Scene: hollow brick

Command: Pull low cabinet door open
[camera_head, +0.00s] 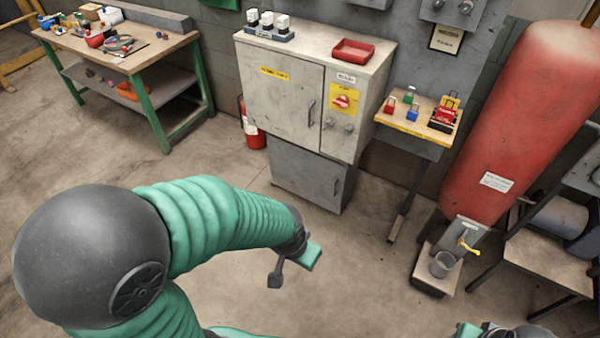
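The low cabinet (308,181) is a dark grey box beneath the light grey upper cabinet. Its front door looks closed, with a small vertical handle (337,187) near its right edge. My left gripper (292,266) is in front of and below the low cabinet in the picture, apart from the door and handle. Its two fingers look spread, with floor visible between them and nothing held. My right gripper (488,331) shows only in part at the bottom right edge; its fingers are not clear.
The upper cabinet (280,92) carries a red tray (353,50). A red fire extinguisher (252,128) stands left of the low cabinet. A small padlock table (415,125) and a large red tank (525,120) are at right. The floor before the cabinet is clear.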

